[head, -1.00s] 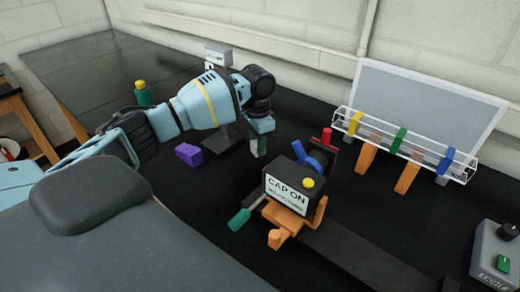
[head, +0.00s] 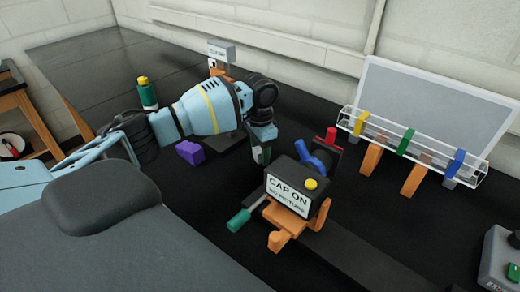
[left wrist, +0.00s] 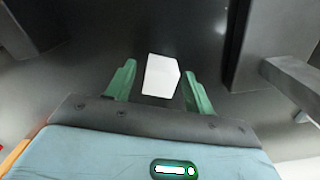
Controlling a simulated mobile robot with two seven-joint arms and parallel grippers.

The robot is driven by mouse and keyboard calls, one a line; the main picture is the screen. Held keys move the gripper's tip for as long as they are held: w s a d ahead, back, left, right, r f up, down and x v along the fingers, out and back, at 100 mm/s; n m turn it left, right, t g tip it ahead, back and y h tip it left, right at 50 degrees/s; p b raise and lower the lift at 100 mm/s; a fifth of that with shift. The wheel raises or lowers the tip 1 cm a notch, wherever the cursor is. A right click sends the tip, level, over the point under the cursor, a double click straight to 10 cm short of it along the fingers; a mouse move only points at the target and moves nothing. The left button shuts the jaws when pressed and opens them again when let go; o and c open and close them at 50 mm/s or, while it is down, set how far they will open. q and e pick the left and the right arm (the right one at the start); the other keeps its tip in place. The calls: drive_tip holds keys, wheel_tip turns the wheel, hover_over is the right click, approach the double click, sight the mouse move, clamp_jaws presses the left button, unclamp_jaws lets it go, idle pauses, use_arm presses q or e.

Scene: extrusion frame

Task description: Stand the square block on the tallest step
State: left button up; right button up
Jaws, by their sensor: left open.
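My left gripper (head: 262,150) points down at the black bench, behind the black camera-like box. In the left wrist view its green fingers (left wrist: 159,70) are open, one on each side of a pale block (left wrist: 161,76) with a square-looking face. In the head view the block is mostly hidden by the gripper. I cannot clearly make out the steps; a dark raised shape (left wrist: 240,45) stands to the right in the wrist view. My right gripper is not in view.
A purple block (head: 189,152) and a green bottle (head: 147,93) are left of my gripper. The black box (head: 297,186) with orange clamps stands close in front. A clear rack (head: 410,147) and grey panel (head: 430,110) are at right. A grey control box (head: 500,258) sits front right.

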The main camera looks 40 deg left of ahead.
sight(260, 149)
use_arm(q)
drive_tip(key=shift+r, duration=0.15)
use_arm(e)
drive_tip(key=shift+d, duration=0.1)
use_arm(q)
wheel_tip(260, 149, up, 6)
drive_tip(key=shift+f+p, duration=0.1)
drive_tip(key=shift+p, duration=0.95)
wheel_tip(260, 149, up, 6)
drive_tip(key=shift+o, duration=0.5)
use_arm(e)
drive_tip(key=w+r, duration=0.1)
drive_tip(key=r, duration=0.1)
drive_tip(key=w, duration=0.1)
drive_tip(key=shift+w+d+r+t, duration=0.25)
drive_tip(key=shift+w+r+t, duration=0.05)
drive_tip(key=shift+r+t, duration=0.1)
use_arm(q)
drive_tip(key=shift+o, duration=0.5)
drive_tip(key=shift+s, duration=0.1)
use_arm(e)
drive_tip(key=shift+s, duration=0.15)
